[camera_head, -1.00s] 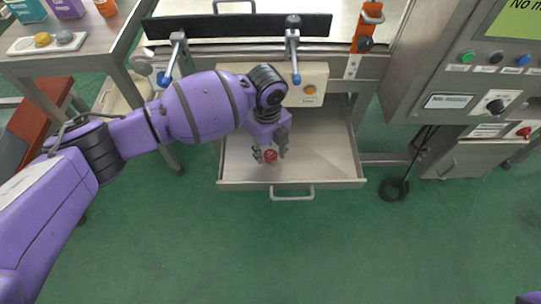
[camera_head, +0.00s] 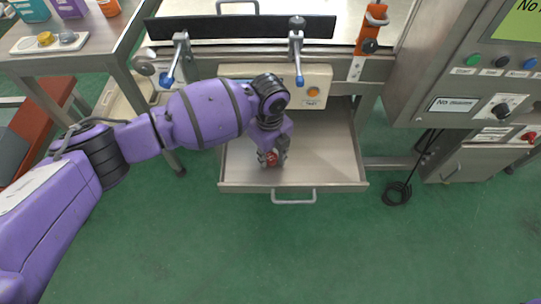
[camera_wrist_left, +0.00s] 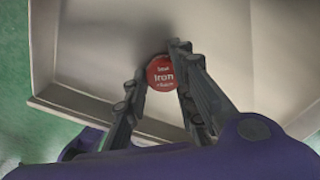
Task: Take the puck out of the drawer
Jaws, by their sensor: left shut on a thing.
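The red puck (camera_head: 271,158) is in the open drawer (camera_head: 335,184), near its front wall. In the left wrist view the puck (camera_wrist_left: 160,73) shows lettering that reads "Iron". My left gripper (camera_head: 272,160) reaches down into the drawer and is shut on the puck, with one finger on each side. In the left wrist view the left gripper's fingertips (camera_wrist_left: 158,65) touch the puck's sides. I cannot tell whether the puck still rests on the drawer floor. My right gripper does not show.
The drawer hangs under a conveyor with a beige control box (camera_head: 318,82). A side table (camera_head: 85,45) with a tray of pucks (camera_head: 48,42) stands at upper left. A control cabinet (camera_head: 450,90) stands at right. The green floor before the drawer is clear.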

